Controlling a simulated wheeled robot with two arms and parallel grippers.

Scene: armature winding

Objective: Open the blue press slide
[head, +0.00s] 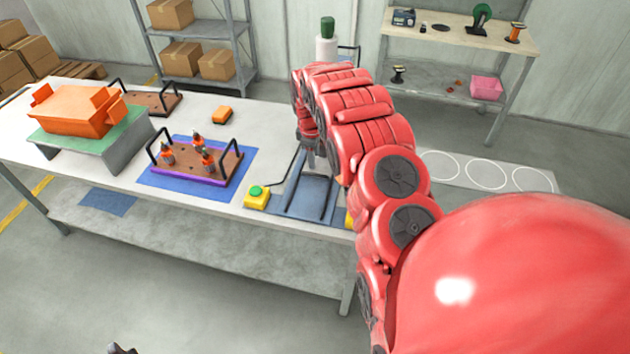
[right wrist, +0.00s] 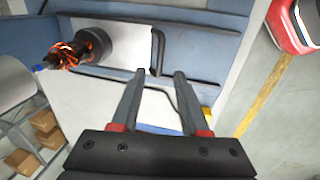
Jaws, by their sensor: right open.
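The press has a blue-grey base with dark rails (head: 312,197) at the table's front edge, partly hidden by my right arm. In the right wrist view, blue press parts (right wrist: 215,45) surround a pale plate (right wrist: 130,45) with a thin dark handle-like bar (right wrist: 157,50). My right gripper (right wrist: 160,76) is open and empty, its fingertips close to the end of that bar. I cannot tell whether they touch. An armature with orange windings (right wrist: 72,50) sits in a dark holder at the left. In the head view, a small dark tip (head: 120,349) at the bottom edge may be my left gripper.
A yellow button box (head: 257,197) with a green button stands left of the press. A tray with several armatures (head: 205,162) lies on a blue mat. An orange bin (head: 75,108) sits on a stand. A shelf (head: 455,30) is behind.

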